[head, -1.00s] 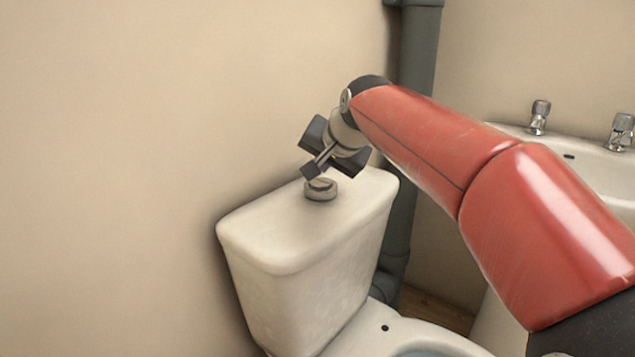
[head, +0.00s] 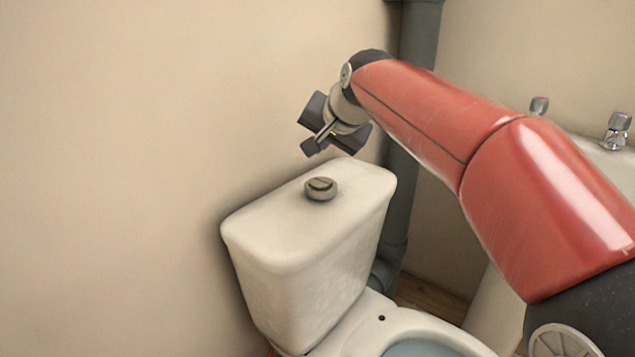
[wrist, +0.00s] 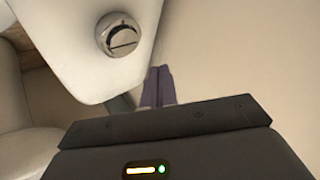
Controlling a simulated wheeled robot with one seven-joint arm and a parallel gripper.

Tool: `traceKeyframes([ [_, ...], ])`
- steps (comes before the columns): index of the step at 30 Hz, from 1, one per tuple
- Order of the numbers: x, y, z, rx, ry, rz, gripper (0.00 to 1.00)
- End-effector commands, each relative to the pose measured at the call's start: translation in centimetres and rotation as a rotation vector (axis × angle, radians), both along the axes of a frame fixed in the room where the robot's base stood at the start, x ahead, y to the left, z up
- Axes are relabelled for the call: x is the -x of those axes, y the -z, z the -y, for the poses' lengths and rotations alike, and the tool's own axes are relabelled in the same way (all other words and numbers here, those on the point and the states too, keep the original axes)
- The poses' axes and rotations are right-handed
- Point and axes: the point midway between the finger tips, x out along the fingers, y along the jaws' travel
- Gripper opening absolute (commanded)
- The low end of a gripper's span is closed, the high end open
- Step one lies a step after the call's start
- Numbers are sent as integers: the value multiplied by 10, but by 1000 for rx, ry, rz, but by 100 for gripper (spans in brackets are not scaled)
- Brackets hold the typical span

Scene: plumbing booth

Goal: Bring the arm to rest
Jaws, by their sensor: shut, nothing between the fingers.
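My gripper (head: 311,147) is shut and empty. It hangs in the air above the toilet cistern (head: 290,226), with a visible gap between its fingertips and the round flush button (head: 321,188) on the lid. In the wrist view my gripper's fingertips (wrist: 159,72) are together. The flush button (wrist: 119,35) shows there to the upper left of the fingers, on the white cistern lid (wrist: 75,60). My red arm reaches in from the right of the head view.
A beige wall (head: 120,150) stands close on the left. A dark grey pipe (head: 418,60) runs down the corner behind my arm. A white basin (head: 606,165) with two taps (head: 617,130) is at the right, partly hidden by my arm. The toilet bowl (head: 450,330) is at the bottom.

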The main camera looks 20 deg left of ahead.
Motion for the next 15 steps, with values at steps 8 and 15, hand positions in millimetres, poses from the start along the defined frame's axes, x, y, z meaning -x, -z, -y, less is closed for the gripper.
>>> traceKeyframes([
  [8,4,0,12,15,6,5,0],
  [15,56,21,131,188,59,26,0],
])
